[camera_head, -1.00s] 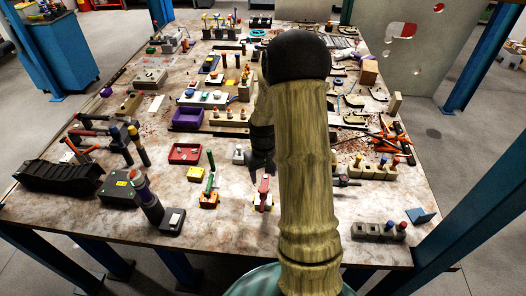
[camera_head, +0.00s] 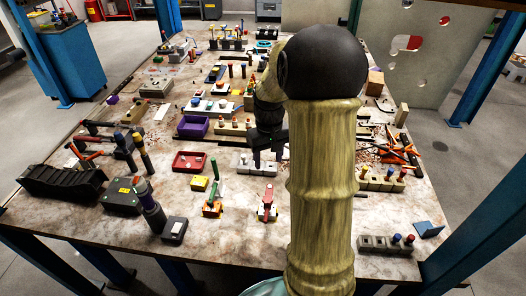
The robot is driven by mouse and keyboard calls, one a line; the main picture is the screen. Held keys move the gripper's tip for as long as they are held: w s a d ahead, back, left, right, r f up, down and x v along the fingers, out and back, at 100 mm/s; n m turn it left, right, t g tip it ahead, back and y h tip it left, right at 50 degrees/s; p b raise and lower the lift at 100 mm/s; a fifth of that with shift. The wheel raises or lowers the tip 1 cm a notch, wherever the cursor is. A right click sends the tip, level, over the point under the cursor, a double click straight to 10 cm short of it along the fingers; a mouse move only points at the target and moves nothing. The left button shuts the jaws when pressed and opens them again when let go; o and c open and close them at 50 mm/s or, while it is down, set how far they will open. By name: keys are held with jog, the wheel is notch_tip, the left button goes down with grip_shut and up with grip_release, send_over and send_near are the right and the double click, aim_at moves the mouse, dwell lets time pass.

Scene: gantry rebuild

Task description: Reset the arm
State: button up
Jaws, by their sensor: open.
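My arm, with a wood-coloured link and a black joint, rises in front of the camera and hides part of the table. My gripper (camera_head: 268,156) is black and points down over the middle of the worktable (camera_head: 110,215). It is open, and I see nothing between its fingers. It hangs near a grey block with holes (camera_head: 246,163); I cannot tell whether they touch.
A red tray (camera_head: 189,169) and a purple bin (camera_head: 193,134) lie left of the gripper. A red clamp-like tool (camera_head: 267,207) stands in front. Orange-handled tools (camera_head: 398,150) lie at right. Blue posts (camera_head: 481,62) flank the table.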

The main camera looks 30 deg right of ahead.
jog(key=s+a+t, duration=0.2)
jog(key=s+a, duration=1)
jog(key=a, duration=0.1)
jog(key=shift+s+a+f+n+t, duration=0.3)
jog(key=shift+s+a+f, duration=0.05)
jog(key=shift+a+f, duration=0.1)
jog(key=shift+c, duration=1.4)
jog(key=shift+d, duration=0.1)
jog(key=shift+c, duration=0.2)
